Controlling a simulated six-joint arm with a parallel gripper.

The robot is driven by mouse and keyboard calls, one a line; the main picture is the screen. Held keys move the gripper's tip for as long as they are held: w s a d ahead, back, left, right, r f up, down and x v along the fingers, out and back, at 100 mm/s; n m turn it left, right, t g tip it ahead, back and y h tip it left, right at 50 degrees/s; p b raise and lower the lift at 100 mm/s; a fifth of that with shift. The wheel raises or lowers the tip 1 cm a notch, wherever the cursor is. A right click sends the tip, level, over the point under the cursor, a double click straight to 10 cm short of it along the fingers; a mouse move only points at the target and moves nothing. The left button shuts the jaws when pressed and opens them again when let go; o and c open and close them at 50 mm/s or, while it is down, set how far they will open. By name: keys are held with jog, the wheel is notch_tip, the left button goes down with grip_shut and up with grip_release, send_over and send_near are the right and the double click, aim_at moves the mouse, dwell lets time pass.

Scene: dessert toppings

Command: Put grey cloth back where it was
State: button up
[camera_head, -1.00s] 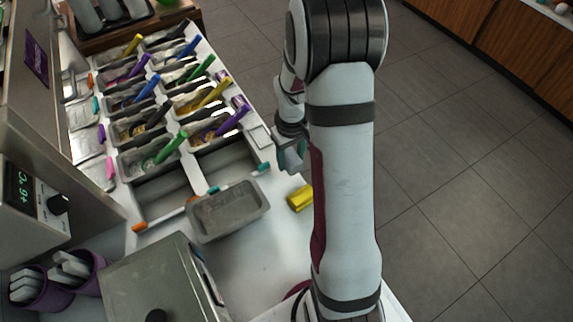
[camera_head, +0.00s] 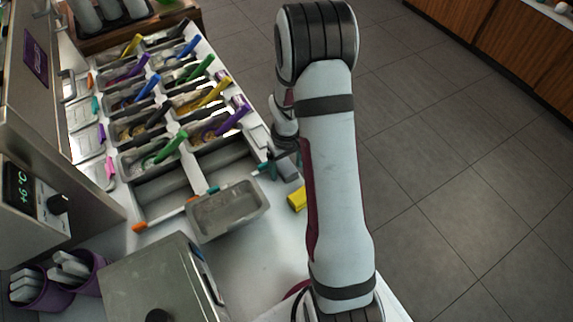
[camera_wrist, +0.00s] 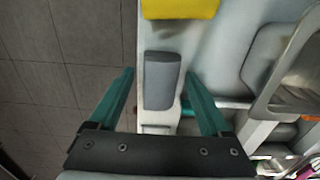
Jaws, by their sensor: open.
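The grey cloth (camera_wrist: 162,80) is a small folded-looking grey block on the white counter's edge in the wrist view. My gripper (camera_wrist: 160,74) is open, with one teal finger on each side of the cloth. I cannot tell how far the fingers are above it, and they do not look closed on it. In the head view the cloth (camera_head: 289,170) is partly hidden beside my gripper (camera_head: 275,168), near the counter's right edge.
A yellow cloth (camera_head: 297,197) lies close by; it also shows in the wrist view (camera_wrist: 180,8). A grey metal tray (camera_head: 228,209) stands left of my gripper. Topping bins with coloured handles (camera_head: 165,146) are behind. The floor drops away to the right.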

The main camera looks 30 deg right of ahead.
aim_at(286, 165)
jog(key=s+a+r, duration=0.1)
jog(key=a+r, duration=0.1)
jog(key=r, duration=0.6)
jog(key=s+a+r, duration=0.2)
jog(key=r, duration=0.6)
jog(key=s+a+r+m+y, duration=0.1)
jog(key=s+a+r+m, duration=0.1)
jog(key=s+a, duration=0.4)
jog(key=s+a+r+m, duration=0.3)
jog(key=s+a, duration=0.3)
jog(key=s, duration=0.6)
jog(key=shift+s+r+m+y, duration=0.25)
jog(key=shift+s+m+y, duration=0.05)
jog(key=shift+y, duration=0.1)
jog(key=shift+d, duration=0.1)
